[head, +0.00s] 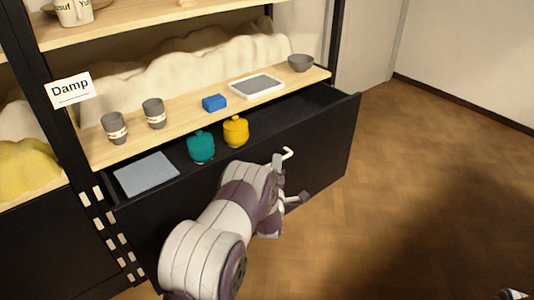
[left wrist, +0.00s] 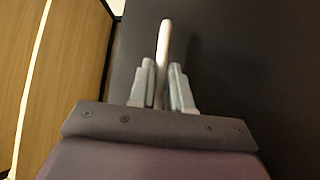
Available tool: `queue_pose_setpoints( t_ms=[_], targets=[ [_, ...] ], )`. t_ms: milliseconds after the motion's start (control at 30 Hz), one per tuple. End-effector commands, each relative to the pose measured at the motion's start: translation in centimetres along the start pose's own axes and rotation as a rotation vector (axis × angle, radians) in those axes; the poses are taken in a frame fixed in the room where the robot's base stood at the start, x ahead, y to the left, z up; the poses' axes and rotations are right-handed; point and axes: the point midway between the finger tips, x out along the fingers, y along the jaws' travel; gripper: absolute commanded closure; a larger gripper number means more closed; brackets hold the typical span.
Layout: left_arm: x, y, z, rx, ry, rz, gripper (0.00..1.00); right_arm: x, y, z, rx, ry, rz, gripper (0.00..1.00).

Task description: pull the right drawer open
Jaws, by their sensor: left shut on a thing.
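The right drawer (head: 328,140) is black and stands pulled out below the wooden shelf, its inside showing. A teal lidded jar (head: 201,147), a yellow lidded jar (head: 236,131) and a flat grey-blue slab (head: 146,174) are in it. My left gripper (head: 284,184) is at the drawer front, partly hidden by my own arm. In the left wrist view, its fingers (left wrist: 160,84) are shut on the pale bar handle (left wrist: 165,42), which sticks out beyond them. The handle's end (head: 287,153) also shows in the head view.
On the shelf (head: 190,111) above the drawer are two grey cups (head: 154,113), a blue block (head: 214,102), a framed grey tray (head: 257,86) and a grey bowl (head: 301,62).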

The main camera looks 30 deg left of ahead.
Motion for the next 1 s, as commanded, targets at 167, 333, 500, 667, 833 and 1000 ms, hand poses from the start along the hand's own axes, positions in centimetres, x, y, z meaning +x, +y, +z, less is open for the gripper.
queue_pose_setpoints(
  t_ms=[167,333,500,667,833,1000],
  targets=[
    [-2.3,0.8,2.3,0.000,-0.002,-0.003,1.00,-1.2,0.0,-0.1,0.000,0.000,0.000,0.57],
    [-3.7,1.0,3.7,0.000,-0.001,-0.003,1.00,-1.7,0.0,-0.2,0.000,0.000,0.000,0.57],
    [-4.5,1.2,4.4,0.000,0.001,-0.001,1.00,-1.9,0.0,-0.2,0.000,0.000,0.000,0.57],
    [-4.7,1.2,4.6,0.000,0.002,-0.002,1.00,-1.9,0.0,-0.2,0.000,0.000,0.000,0.57],
    [-4.7,1.1,4.6,0.000,0.002,-0.002,1.00,-1.9,0.0,-0.2,0.000,0.000,0.000,0.57],
    [-4.7,1.1,4.6,0.000,0.002,-0.002,0.62,-1.9,0.0,-0.2,0.000,0.000,0.000,0.57]
  ],
)
